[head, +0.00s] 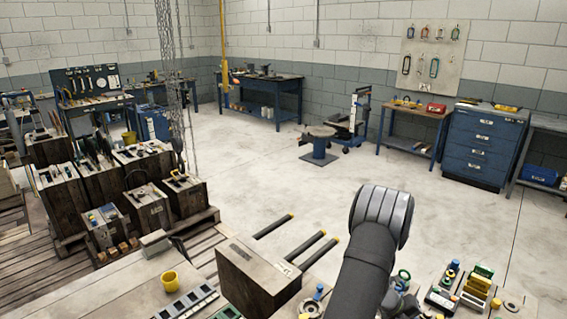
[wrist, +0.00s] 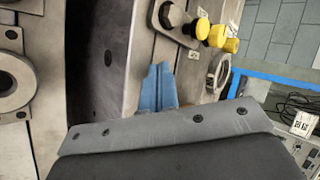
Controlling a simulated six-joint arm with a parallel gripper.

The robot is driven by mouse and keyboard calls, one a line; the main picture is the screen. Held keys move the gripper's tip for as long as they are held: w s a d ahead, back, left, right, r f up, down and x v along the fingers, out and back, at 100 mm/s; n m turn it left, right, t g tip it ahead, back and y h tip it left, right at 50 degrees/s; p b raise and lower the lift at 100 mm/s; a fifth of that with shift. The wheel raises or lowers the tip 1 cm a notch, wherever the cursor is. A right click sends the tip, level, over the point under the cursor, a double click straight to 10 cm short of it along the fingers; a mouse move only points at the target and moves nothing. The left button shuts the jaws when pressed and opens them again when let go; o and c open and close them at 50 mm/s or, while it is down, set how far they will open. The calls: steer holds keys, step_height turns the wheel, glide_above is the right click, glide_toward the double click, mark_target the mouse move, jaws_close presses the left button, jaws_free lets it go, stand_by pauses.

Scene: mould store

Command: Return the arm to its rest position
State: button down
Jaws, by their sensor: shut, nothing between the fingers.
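My gripper (wrist: 159,68) shows in the wrist view as two narrow blue fingers side by side, shut and empty, beyond the dark grey wrist housing (wrist: 165,148). The fingers lie in front of a grey metal mould face (wrist: 110,60); I cannot tell whether they touch it. In the head view my dark arm (head: 368,262) rises from the bottom edge to a ribbed grey joint (head: 381,214). The gripper cannot be made out there.
Yellow-capped knobs (wrist: 217,36) stick out near the fingers. A crowded bench section (head: 470,295) lies right of the arm. A dark block (head: 255,280) and a yellow cup (head: 170,281) stand left. A hanging chain (head: 168,60) is farther left. Open floor (head: 270,180) lies beyond.

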mark_target(440, 317)
steer(key=a+f+v, duration=0.1)
steer(key=f+v, duration=0.1)
steer(key=v, duration=1)
steer(key=shift+a, duration=0.45)
steer(key=shift+r, duration=0.15)
steer(key=c, duration=1.2)
jaws_free()
steer(key=shift+c, duration=0.2)
steer(key=s+d+r+m+t+y, duration=0.2)
steer(key=d+r+m+y, duration=0.3)
steer(key=d+r+m, duration=0.8)
steer(key=shift+m+t, duration=0.3)
steer(key=shift+m, duration=0.1)
steer(key=x, duration=0.6)
steer(key=a+x, duration=0.1)
steer(key=x, duration=1)
steer(key=shift+s+a+f, duration=0.1)
steer(key=shift+f, duration=0.55)
steer(key=shift+c, duration=0.4)
